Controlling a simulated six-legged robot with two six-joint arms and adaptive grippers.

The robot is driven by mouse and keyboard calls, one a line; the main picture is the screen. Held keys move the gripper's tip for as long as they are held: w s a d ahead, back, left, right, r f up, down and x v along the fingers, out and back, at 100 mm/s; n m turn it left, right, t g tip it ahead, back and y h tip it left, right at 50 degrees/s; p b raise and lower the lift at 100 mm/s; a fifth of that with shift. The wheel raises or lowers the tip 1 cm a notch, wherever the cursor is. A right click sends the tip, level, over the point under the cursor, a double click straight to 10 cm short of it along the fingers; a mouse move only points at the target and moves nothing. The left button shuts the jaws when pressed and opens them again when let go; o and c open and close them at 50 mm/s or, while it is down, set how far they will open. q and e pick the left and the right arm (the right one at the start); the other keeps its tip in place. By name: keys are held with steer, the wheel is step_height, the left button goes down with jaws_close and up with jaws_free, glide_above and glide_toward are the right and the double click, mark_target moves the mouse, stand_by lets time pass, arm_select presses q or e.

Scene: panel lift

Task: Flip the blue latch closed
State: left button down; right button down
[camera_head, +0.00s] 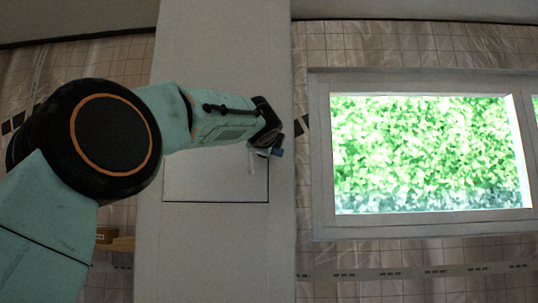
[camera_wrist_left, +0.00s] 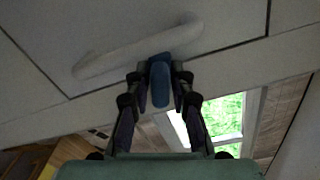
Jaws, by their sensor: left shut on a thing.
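The blue latch (camera_wrist_left: 160,82) sits between the two fingers of my left gripper (camera_wrist_left: 160,76) in the wrist view, and the fingers are shut on it. In the head view a small part of the blue latch (camera_head: 277,152) shows by my left gripper (camera_head: 266,140), at the right edge of a light panel (camera_head: 215,186). The wrist view shows the panel (camera_wrist_left: 100,25) with a long pale handle (camera_wrist_left: 130,48) just beyond the latch. My right gripper is in neither view.
The panel is set in a grey column (camera_head: 220,250). A framed window (camera_head: 320,150) with bright greenery outside is to the right. Tiled wall covers both sides. A small brown box (camera_head: 104,236) is at lower left.

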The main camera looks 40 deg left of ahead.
arm_select(q)
steer(key=n+b, duration=0.1)
steer(key=f+n+b, duration=0.1)
steer(key=n, duration=0.1)
steer(key=shift+a+f, duration=0.15)
steer(key=shift+f, duration=0.1)
steer(key=shift+f+n, duration=0.2)
steer(key=shift+n, duration=0.3)
steer(key=c, duration=1.5)
jaws_free()
steer(key=shift+f, duration=0.1)
steer(key=shift+o, duration=0.8)
steer(key=shift+s, duration=0.1)
steer(key=shift+o, duration=0.3)
steer(key=shift+s+r, duration=0.35)
steer(key=shift+r, duration=0.05)
